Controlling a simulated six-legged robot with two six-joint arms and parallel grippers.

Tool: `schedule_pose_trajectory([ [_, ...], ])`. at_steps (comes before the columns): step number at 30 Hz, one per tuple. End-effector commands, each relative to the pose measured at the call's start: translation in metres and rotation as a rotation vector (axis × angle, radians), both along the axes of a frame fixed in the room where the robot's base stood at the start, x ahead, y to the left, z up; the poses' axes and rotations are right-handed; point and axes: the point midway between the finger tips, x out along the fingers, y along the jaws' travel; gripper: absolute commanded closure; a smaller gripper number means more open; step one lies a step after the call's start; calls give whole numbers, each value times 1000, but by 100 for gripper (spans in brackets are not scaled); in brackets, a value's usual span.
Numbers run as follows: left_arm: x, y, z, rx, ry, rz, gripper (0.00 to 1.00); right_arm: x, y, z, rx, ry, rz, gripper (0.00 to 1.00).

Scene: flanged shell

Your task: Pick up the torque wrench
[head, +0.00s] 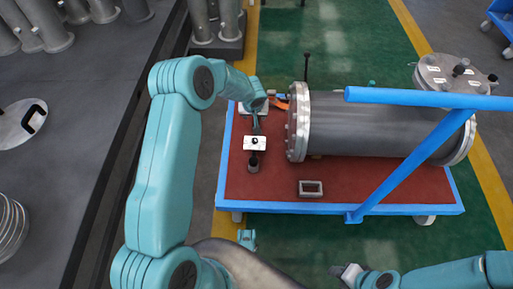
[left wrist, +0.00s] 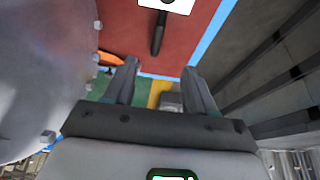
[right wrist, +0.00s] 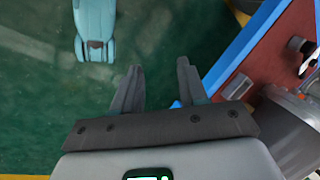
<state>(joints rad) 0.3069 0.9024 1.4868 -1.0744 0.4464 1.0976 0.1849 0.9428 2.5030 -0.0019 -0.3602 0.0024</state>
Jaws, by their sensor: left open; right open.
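A dark rod-shaped tool (left wrist: 158,35) shows in the left wrist view, lying on the red cart top beyond my fingers, beside a white piece with a black dot (left wrist: 168,3). An orange-and-dark object (left wrist: 110,58) lies near the shell's flange; it also shows in the head view (head: 280,102). I cannot tell for certain which is the torque wrench. My left gripper (left wrist: 160,68) is open and empty above the cart's left part; in the head view my arm largely hides its fingers. My right gripper (right wrist: 159,68) is open and empty over the floor, beside the cart; it also shows in the head view (head: 345,271).
A large grey flanged shell (head: 370,125) lies along the cart (head: 228,190). A blue rail (head: 410,170) crosses the right side. A small grey frame (head: 311,188) sits near the front edge. A dark bench (head: 70,100) with metal parts stands at left. Green floor is clear in front.

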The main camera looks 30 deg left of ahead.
Motion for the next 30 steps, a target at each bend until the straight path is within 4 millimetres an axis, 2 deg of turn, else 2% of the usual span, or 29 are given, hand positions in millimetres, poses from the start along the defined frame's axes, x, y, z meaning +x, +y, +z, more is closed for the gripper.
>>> schedule_pose_trajectory([
  [5,5,4,-26,-1,4,3,45,1,-1,-10,0,-2,-4,57],
  [12,26,15,-80,-1,3,1,45,4,-4,-24,-3,-7,-15,57],
  [15,33,18,-97,-1,3,1,45,5,-5,-29,-4,-9,-20,57],
  [22,42,22,-113,-1,1,-1,45,7,-6,-35,-5,-12,-26,57],
  [27,51,25,-142,-1,2,-1,45,11,-9,-55,-7,-21,-37,57],
  [30,56,28,-153,-1,1,0,45,17,-10,-62,-12,-42,-40,57],
])
